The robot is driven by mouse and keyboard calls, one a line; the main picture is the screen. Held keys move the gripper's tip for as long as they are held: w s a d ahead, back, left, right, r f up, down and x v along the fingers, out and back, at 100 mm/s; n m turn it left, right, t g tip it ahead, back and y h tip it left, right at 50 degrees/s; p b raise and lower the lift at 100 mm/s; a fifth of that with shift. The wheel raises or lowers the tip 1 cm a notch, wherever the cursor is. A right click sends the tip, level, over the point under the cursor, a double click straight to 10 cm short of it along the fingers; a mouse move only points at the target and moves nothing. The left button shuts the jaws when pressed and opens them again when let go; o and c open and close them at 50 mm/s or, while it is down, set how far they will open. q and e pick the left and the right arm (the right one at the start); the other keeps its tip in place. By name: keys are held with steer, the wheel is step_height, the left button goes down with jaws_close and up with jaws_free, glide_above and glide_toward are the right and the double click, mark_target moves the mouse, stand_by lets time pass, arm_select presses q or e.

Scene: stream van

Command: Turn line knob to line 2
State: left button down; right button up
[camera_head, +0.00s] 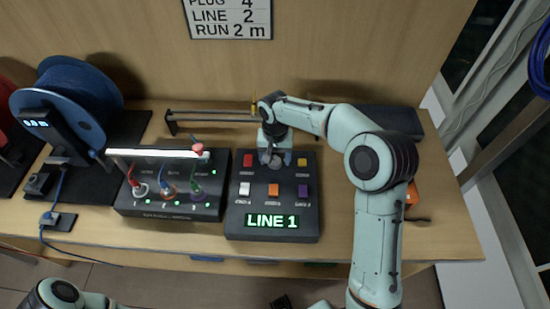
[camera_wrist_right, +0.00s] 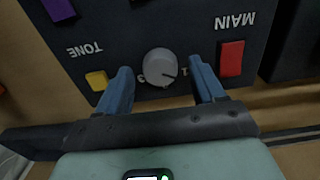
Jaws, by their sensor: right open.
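The line knob (camera_wrist_right: 160,65) is a round light grey dial on a dark control box (camera_head: 235,220). In the right wrist view, its dark pointer mark faces the digit 1; a 3 shows on its other side. The box's green display (camera_head: 272,221) reads LINE 1. My right gripper (camera_wrist_right: 160,72) is open, its blue fingers on either side of the knob with a visible gap at each side. In the head view, my right gripper (camera_head: 273,155) is over the back of the box and largely hides the knob. My left gripper is out of view.
Red (camera_wrist_right: 232,58) and yellow (camera_wrist_right: 97,80) buttons flank the knob closely. A box with plugged cables (camera_head: 125,208) stands left, by a blue cable reel (camera_head: 85,85). A wall sign (camera_head: 230,17) reads LINE 2. A dark rail (camera_head: 215,117) lies behind.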

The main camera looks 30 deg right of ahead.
steer(key=shift+f, duration=0.3)
steer(key=c, duration=1)
steer(key=shift+c, duration=0.2)
